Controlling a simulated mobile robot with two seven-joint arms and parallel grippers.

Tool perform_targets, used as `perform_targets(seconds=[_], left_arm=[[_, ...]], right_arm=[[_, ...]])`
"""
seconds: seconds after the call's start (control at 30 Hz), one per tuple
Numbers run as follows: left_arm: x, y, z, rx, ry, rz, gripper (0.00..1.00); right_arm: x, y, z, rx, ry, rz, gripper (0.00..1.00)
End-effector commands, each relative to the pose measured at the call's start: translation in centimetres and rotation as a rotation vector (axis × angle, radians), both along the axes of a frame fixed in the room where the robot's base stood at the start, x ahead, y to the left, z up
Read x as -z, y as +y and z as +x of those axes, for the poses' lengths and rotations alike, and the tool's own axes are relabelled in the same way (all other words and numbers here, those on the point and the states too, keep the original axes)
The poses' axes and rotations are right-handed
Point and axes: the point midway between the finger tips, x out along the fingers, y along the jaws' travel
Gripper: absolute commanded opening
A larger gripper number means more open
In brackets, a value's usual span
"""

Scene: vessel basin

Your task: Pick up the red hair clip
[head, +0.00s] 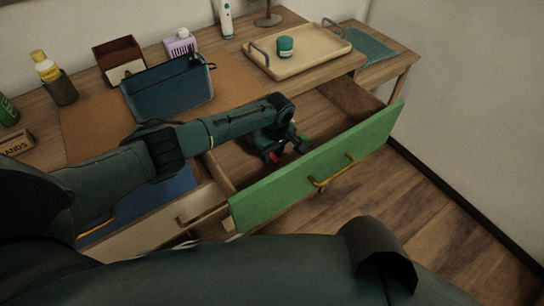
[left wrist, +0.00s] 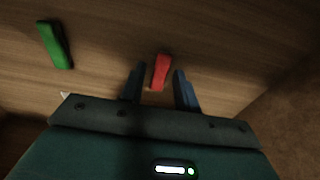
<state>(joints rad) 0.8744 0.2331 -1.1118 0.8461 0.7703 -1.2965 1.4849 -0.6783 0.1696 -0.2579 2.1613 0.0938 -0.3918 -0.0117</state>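The red hair clip (left wrist: 160,72) lies on the wooden drawer floor in the left wrist view, between the two fingertips of my left gripper (left wrist: 159,84). The fingers are apart, with a gap on each side of the clip. In the head view my left gripper (head: 287,150) is down inside the open green-fronted drawer (head: 318,168). A small part of the red clip (head: 276,156) shows beside the fingers there; the gripper hides the rest. My right gripper is not in view.
A green clip (left wrist: 55,45) lies in the drawer to the left of the red one in the left wrist view. The drawer walls surround my gripper. On the desk stand a blue bin (head: 168,95) and a tray (head: 318,62) with a teal jar (head: 285,46).

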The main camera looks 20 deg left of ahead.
Motion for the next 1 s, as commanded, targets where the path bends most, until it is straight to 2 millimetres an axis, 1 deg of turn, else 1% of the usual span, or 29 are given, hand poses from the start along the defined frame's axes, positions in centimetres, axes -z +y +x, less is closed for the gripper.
perform_targets(seconds=[0.03,0.07,0.37,0.63,0.77,0.87,1.0], left_arm=[[0.0,0.0,0.0,0.0,0.0,0.0,0.27],[0.0,0.0,0.0,0.0,0.0,0.0,0.25],[0.0,0.0,0.0,0.0,0.0,0.0,0.0],[0.0,0.0,0.0,0.0,0.0,0.0,0.0],[-0.4,0.0,0.0,-0.001,0.0,0.0,0.0],[-1.1,0.0,0.0,0.0,-0.001,-0.001,0.0],[-3.1,0.1,0.0,0.0,-0.001,0.0,0.0]], right_arm=[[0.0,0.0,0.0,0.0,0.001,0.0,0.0],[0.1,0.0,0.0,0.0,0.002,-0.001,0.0],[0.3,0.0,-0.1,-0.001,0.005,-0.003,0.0],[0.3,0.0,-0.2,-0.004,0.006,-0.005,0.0],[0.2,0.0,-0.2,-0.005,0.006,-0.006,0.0],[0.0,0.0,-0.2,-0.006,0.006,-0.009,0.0],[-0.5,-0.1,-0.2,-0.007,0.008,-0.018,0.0]])
